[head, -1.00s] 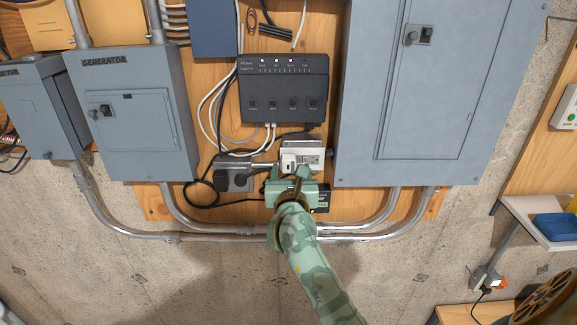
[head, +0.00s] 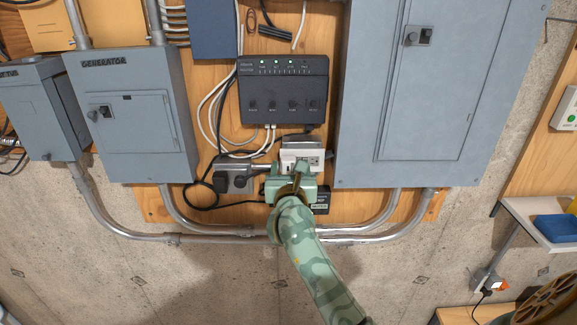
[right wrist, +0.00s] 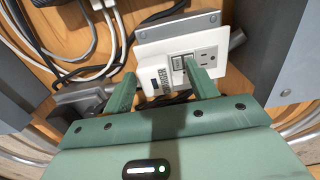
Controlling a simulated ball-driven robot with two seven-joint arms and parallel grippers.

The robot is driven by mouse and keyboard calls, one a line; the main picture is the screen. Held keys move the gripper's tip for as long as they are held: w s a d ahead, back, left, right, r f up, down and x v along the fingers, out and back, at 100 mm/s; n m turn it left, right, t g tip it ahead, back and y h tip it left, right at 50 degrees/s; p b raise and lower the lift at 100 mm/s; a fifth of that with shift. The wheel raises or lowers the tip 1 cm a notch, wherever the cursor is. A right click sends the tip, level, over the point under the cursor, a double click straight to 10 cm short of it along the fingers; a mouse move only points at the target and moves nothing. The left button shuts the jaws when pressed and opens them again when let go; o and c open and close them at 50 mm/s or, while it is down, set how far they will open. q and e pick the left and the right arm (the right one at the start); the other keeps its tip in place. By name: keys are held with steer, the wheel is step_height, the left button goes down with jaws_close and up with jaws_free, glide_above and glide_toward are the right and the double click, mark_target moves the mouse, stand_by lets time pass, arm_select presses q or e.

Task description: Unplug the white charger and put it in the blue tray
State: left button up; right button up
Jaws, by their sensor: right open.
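The white charger (right wrist: 155,80) is in the left socket of a white outlet plate (right wrist: 212,48) on the wooden panel. In the right wrist view it stands between the two green fingers of my right gripper (right wrist: 161,88), which is open. Whether either finger touches it I cannot tell. In the head view my right gripper (head: 288,170) is just below the outlet plate (head: 303,154) and largely hides the charger. The blue tray (head: 556,227) is at the far right of the head view, cut off by the edge. My left gripper is not in view.
A black plug and cord (head: 219,182) sit in a grey box left of the outlet. A black control unit (head: 284,88) with cables is above. Grey cabinets (head: 135,115) flank the panel on both sides. A white shelf (head: 525,222) holds the tray.

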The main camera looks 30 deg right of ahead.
steer(key=shift+w+a, duration=0.15)
steer(key=shift+a, duration=0.1)
stand_by(0.6)
jaws_close()
steer(key=p+v, duration=0.1)
steer(key=v, duration=0.5)
steer(key=shift+p, duration=0.3)
stand_by(0.8)
steer(key=shift+d, duration=0.1)
stand_by(0.4)
